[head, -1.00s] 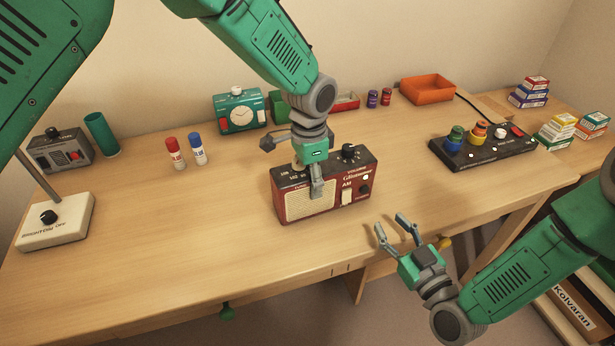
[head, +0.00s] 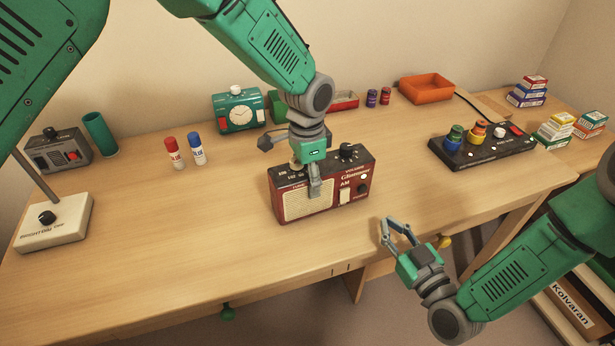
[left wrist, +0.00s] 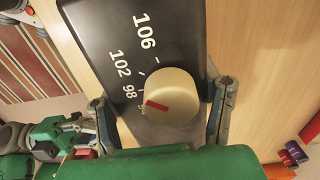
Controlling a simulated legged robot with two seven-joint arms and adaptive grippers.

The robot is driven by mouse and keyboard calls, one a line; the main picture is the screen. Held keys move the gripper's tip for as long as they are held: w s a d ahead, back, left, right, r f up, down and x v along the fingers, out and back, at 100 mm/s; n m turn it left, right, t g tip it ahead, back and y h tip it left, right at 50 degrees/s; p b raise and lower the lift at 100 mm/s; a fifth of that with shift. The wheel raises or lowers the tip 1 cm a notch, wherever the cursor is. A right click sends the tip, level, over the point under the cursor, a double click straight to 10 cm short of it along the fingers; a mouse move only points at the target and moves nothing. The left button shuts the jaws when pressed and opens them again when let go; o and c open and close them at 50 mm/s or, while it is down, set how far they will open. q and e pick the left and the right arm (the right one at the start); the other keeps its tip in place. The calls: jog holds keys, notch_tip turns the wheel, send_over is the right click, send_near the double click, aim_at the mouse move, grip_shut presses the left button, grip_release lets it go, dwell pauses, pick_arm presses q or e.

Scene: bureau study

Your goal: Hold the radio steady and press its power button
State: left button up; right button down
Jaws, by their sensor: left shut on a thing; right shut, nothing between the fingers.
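The red-brown radio (head: 329,210) stands on the desk with a cream speaker grille, a black knob on top, and a pale switch and small round controls on its front right. In the left wrist view the radio's black top (left wrist: 180,40) shows a cream tuning knob (left wrist: 170,97), with a finger on either side of the body. My right gripper (head: 397,226) is shut and empty, in front and right of the radio, apart from it.
A black control panel (head: 480,153) with coloured knobs lies to the right. The desk front is clear.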

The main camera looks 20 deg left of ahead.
aim_at(357, 200)
pick_arm(q)
jog(key=shift+a, duration=0.25)
pick_arm(e)
jog(key=shift+a, duration=0.2)
